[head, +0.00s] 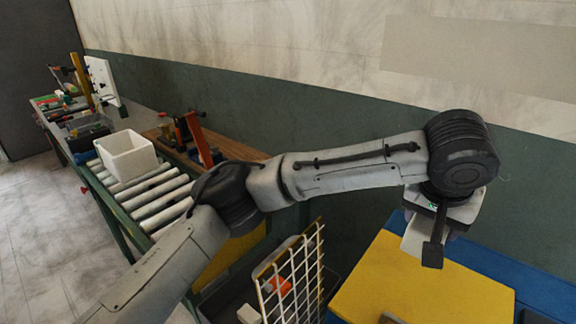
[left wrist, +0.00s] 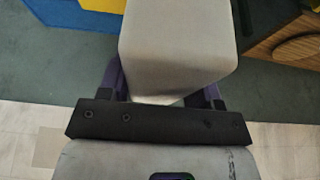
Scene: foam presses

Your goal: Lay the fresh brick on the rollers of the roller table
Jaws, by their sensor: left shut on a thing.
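My left gripper (head: 433,247) hangs at the right of the head view, above a yellow surface. In the left wrist view my left gripper (left wrist: 165,82) is shut on a pale grey-white brick (left wrist: 180,45), with a finger on each side; the brick's far end runs out of that picture. In the head view a pale piece (head: 415,238) shows beside the dark finger; I cannot tell whether it is the brick. The roller table (head: 158,196), with pale rollers in a green frame, stands at the left, well away from the gripper. My right gripper is not in view.
A white open-topped box (head: 127,156) stands on the rollers' far part; nearer rollers are bare, partly behind my arm. A yellow block (head: 425,290) with blue beside it lies below the gripper. A wire rack (head: 292,280) stands between. A bench with tools runs along the wall.

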